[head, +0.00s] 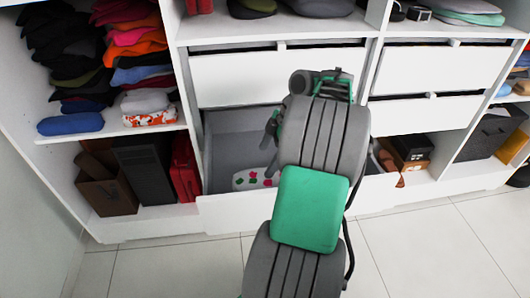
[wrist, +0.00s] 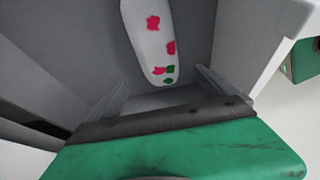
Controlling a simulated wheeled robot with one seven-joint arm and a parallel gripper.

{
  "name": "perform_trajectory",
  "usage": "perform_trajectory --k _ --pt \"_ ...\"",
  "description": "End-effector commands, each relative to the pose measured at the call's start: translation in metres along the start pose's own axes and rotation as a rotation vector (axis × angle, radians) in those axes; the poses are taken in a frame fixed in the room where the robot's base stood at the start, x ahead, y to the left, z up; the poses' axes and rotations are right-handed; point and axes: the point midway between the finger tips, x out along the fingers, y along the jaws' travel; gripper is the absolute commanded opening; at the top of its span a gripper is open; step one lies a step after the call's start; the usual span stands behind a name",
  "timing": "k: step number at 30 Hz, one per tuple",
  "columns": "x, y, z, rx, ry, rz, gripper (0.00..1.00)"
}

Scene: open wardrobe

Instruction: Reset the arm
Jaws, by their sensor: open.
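My gripper (wrist: 160,84) is open in the wrist view, its two grey fingers apart with nothing held between them. Beyond the fingers, a white item with pink and green patches (wrist: 147,38) lies on the grey drawer floor. In the head view, my arm (head: 310,205) reaches forward to an open lower drawer (head: 228,127). The gripper end is at that drawer, mostly hidden behind my arm. The patterned white item (head: 250,180) lies in the drawer, to the left of my arm.
Folded clothes (head: 140,50) fill the left shelf. A red case (head: 185,165) and dark boxes stand below it. Bare tiled floor (head: 160,270) lies in front.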

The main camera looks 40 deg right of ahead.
Motion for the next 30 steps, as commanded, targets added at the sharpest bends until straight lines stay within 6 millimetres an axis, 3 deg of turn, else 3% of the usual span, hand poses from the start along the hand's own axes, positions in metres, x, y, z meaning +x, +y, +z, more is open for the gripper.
perform_trajectory --k 4,6,8,11,12,15,18,21,23,30 --pt "-0.002 0.0 -0.005 0.004 -0.002 0.001 0.95" --pt "-0.01 -0.001 -0.025 0.031 -0.012 0.003 0.95" --pt "-0.021 -0.006 -0.058 0.081 -0.029 0.006 0.95" --pt "-0.045 -0.028 -0.137 0.225 -0.074 0.029 0.95" --pt "-0.056 -0.044 -0.17 0.3 -0.093 0.049 0.95" --pt "-0.079 -0.096 -0.235 0.494 -0.129 0.119 0.95" --pt "-0.098 -0.147 -0.268 0.672 -0.136 0.203 0.95" --pt "-0.107 -0.181 -0.276 0.803 -0.123 0.272 0.95" --pt "-0.109 -0.193 -0.275 0.856 -0.115 0.299 0.95" --pt "-0.104 -0.201 -0.268 0.908 -0.107 0.324 0.95"
